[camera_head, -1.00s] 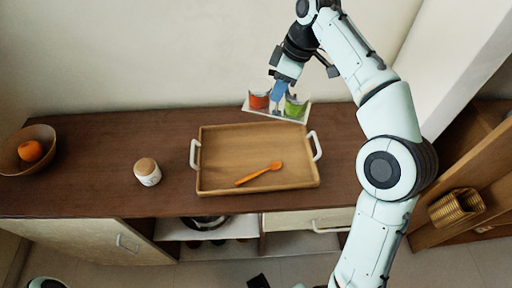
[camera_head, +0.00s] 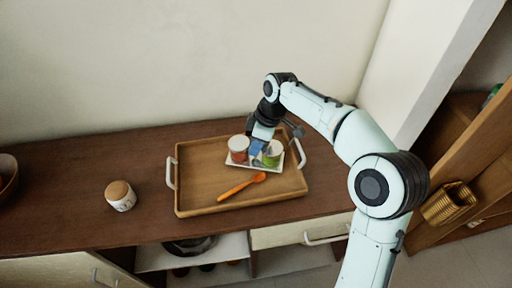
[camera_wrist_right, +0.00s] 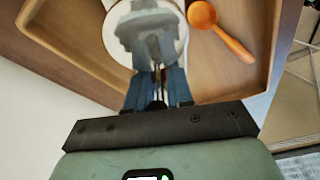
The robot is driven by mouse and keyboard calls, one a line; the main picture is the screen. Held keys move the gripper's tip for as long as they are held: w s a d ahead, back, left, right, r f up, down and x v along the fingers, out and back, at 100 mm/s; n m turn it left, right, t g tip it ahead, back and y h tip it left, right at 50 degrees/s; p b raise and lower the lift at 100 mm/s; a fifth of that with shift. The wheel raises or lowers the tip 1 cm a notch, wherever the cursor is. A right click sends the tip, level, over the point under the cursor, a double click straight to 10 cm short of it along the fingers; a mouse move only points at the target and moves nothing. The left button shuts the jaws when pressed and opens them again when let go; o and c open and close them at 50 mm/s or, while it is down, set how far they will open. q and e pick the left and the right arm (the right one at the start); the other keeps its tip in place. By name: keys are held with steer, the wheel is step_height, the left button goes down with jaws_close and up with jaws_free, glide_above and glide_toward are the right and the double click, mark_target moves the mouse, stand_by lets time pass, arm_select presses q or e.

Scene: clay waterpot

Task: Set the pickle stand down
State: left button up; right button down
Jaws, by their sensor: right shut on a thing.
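The pickle stand (camera_head: 256,167) has a white base with two white-lidded jars, one red (camera_head: 238,152) and one green (camera_head: 272,155). It is over the back right part of the wooden tray (camera_head: 197,178); I cannot tell whether it touches the tray floor. My right gripper (camera_head: 258,148) comes from above and is shut on the stand between the jars. In the right wrist view its blue fingers (camera_wrist_right: 158,92) close on a grey handle, with a round white lid below. My left gripper is out of view.
An orange spoon (camera_head: 241,186) lies in the tray, just in front of the stand. A white jar with a brown lid (camera_head: 120,196) stands left of the tray. A bowl (camera_head: 7,172) is at the far left. A wall rises behind the counter.

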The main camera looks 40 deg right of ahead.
steer(key=shift+f, duration=0.35)
steer(key=shift+f, duration=0.1)
steer(key=c, duration=1)
jaws_free()
steer(key=shift+f, duration=0.1)
steer(key=p+v, duration=0.2)
steer(key=v, duration=1)
steer(key=shift+p, duration=0.3)
